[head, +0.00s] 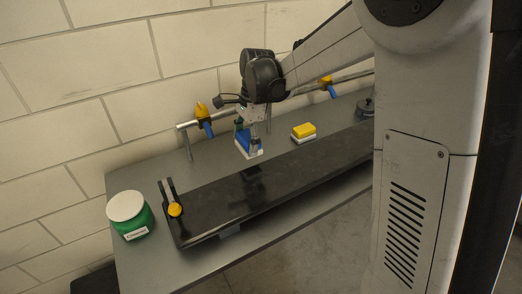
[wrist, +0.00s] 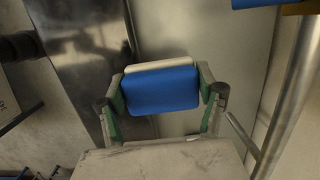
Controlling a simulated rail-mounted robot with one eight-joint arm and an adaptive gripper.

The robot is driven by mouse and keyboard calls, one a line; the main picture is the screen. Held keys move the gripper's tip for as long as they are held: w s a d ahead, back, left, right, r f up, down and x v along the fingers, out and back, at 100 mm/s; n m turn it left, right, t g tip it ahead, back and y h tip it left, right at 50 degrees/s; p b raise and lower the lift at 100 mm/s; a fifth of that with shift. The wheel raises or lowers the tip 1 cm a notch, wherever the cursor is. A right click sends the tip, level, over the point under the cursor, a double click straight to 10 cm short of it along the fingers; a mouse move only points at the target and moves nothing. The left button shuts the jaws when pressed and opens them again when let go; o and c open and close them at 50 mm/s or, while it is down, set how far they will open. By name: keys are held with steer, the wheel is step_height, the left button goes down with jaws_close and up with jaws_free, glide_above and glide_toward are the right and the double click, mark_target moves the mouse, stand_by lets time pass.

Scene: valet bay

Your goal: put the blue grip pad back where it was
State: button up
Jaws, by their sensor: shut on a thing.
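The blue grip pad (head: 243,141) is a small blue block with a white layer along one side. In the wrist view the pad (wrist: 160,91) sits between the two fingers of my gripper (wrist: 161,93), blue face towards the camera and white layer (wrist: 158,65) at its far edge. My gripper (head: 252,138) is shut on it and points down near the back edge of the black panel. I cannot tell whether the pad touches the surface below. A yellow pad on a white base (head: 303,131) stands to the right on the grey bench.
A long black panel (head: 285,178) lies along the grey bench (head: 180,274). A green jar with a white lid (head: 131,216) stands at the left end. A yellow-knobbed clamp (head: 173,205) is on the panel's left end. A metal rail with yellow and blue clamps (head: 204,119) runs behind.

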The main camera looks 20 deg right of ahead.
steer(key=w+d+f, duration=0.4)
steer(key=w, duration=0.1)
steer(key=w+d+f, duration=0.2)
steer(key=w, duration=0.1)
steer(key=shift+d+f+p, duration=0.1)
steer(key=shift+d+p, duration=0.15)
steer(key=shift+p, duration=0.1)
steer(key=shift+w+f, duration=0.1)
steer(key=shift+f, duration=1.95)
steer(key=shift+f, duration=0.1)
steer(key=o, duration=1.6)
steer(key=shift+c, duration=0.2)
